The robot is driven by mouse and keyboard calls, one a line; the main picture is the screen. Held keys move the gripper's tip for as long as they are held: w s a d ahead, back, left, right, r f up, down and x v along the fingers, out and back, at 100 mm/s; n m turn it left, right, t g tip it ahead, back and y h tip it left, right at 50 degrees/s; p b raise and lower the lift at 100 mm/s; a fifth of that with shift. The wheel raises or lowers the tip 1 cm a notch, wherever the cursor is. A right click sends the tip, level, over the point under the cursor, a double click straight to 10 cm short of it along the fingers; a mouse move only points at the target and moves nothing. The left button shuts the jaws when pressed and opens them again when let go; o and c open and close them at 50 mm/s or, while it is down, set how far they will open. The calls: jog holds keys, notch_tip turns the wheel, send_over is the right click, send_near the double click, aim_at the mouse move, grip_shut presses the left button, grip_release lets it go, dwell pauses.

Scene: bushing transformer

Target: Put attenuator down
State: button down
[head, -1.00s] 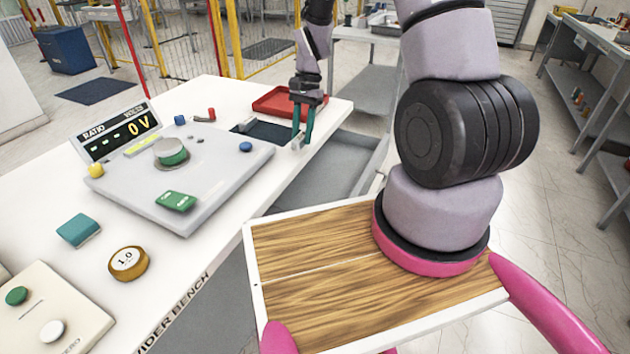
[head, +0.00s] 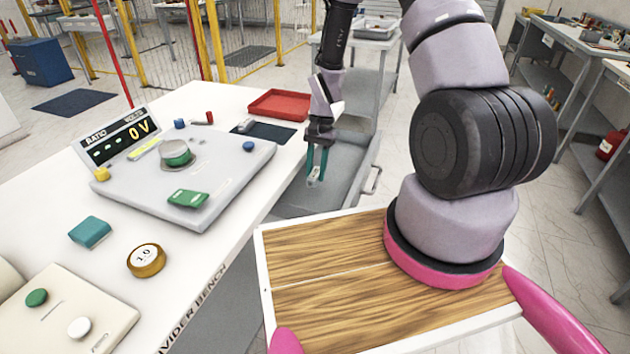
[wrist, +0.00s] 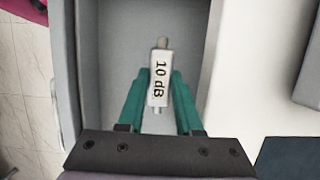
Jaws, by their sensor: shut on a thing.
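The attenuator (wrist: 158,80) is a small pale block marked "10 dB" with a metal connector at each end. My gripper (wrist: 157,85), with teal fingers, is shut on its sides. In the head view my gripper (head: 317,176) hangs beyond the bench's right edge, over an open grey drawer or tray (head: 345,160). In the wrist view the grey tray (wrist: 115,50) lies below the attenuator, with its walls on both sides. The attenuator is small in the head view, between the fingertips. I cannot tell how high it is above the tray floor.
The white bench (head: 215,95) carries a grey panel (head: 225,160) with a 0 V display (head: 120,138), a red tray (head: 280,104) and a dark mat (head: 268,131). A teal block (head: 90,231) and a round 1.0 piece (head: 146,259) lie nearer. The bench's right edge borders the grey tray.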

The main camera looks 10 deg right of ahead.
aim_at(316, 182)
jog(key=shift+f, duration=2.1)
jog(key=shift+f, duration=0.1)
jog(key=c, duration=0.6)
grip_release()
jog(key=v, duration=1.2)
jog(key=shift+r, duration=0.25)
